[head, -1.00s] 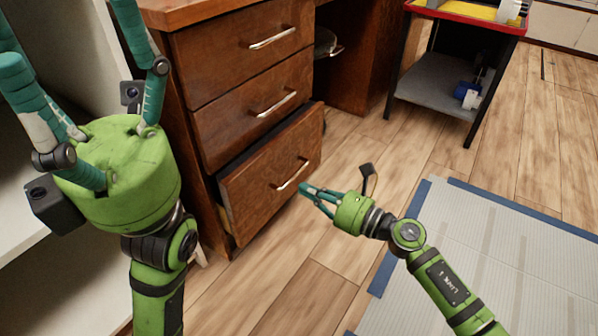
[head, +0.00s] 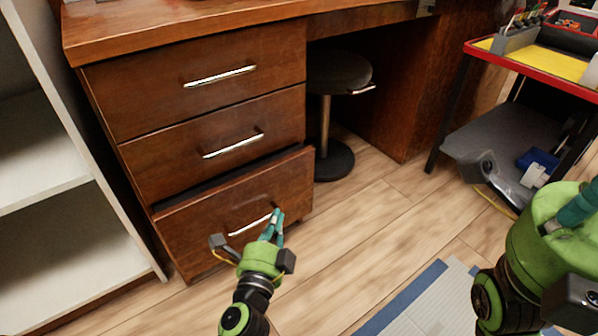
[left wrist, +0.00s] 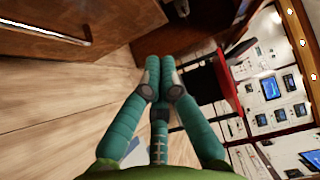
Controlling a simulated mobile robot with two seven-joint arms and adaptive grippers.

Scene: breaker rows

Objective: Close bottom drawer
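The bottom drawer (head: 285,185) of the wooden desk is partly open; its front juts out and a dark gap shows above it. Its metal handle (head: 250,222) runs across the front. My left gripper (head: 275,222) is in front of the drawer, near the handle's right end in the head view. Its teal fingers are together and empty. In the left wrist view the fingertips (left wrist: 160,62) point past a wooden drawer front (left wrist: 100,15), apart from it. My right gripper (head: 580,205) is at the right edge, cut off, so its fingers cannot be judged.
The middle drawer (head: 220,145) and top drawer (head: 200,85) look shut. A stool (head: 335,80) stands under the desk. A red-rimmed cart (head: 540,65) is at right, white shelving (head: 60,160) at left. Floor right of the drawer is clear.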

